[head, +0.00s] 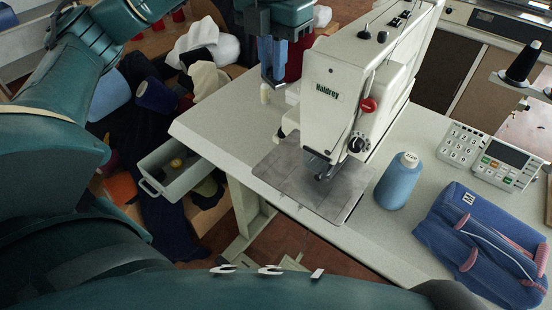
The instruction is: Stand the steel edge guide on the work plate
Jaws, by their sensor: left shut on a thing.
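The work plate (305,188) is a flat grey steel sheet under the needle of the white buttonhole machine (345,85). It looks bare. My left gripper (272,78) points down over the table's far left part, beside the machine head and well beyond the plate. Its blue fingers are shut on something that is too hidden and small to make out. I cannot pick out the steel edge guide anywhere for certain. A small cream object (265,94) shows just below the fingertips; I cannot tell whether they touch it. My right gripper is not in view.
A blue thread cone (398,181) stands right of the plate on the pale table (215,130). A keypad unit (490,155) and a blue pouch (480,245) lie farther right. A grey drawer (180,175) hangs open at the left. The table's left part is mostly clear.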

